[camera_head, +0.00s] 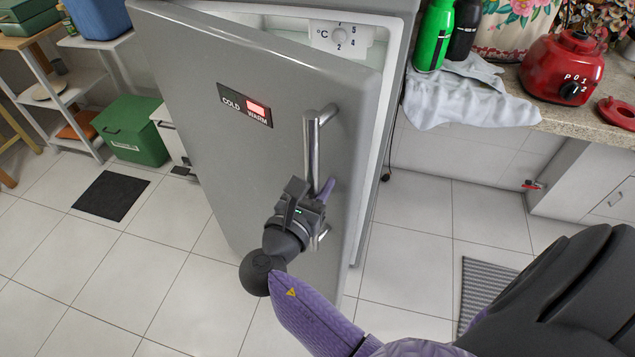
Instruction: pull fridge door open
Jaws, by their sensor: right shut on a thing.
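The grey fridge door (255,90) stands partly open in the head view, its right edge swung away from the fridge body. A white interior wall and a temperature dial (338,37) show through the gap at the top right. A vertical metal handle (312,150) is fixed near the door's right edge. My right gripper (318,192) is shut on the handle's lower part, and its fingers partly hide the bar. My left gripper is not in view.
A counter with a red blender base (562,70), a white cloth (470,100) and a green bottle (435,35) is at the right. A green box (132,130), a shelf (85,80) and a dark mat (110,195) are at the left. Tiled floor is clear before the door.

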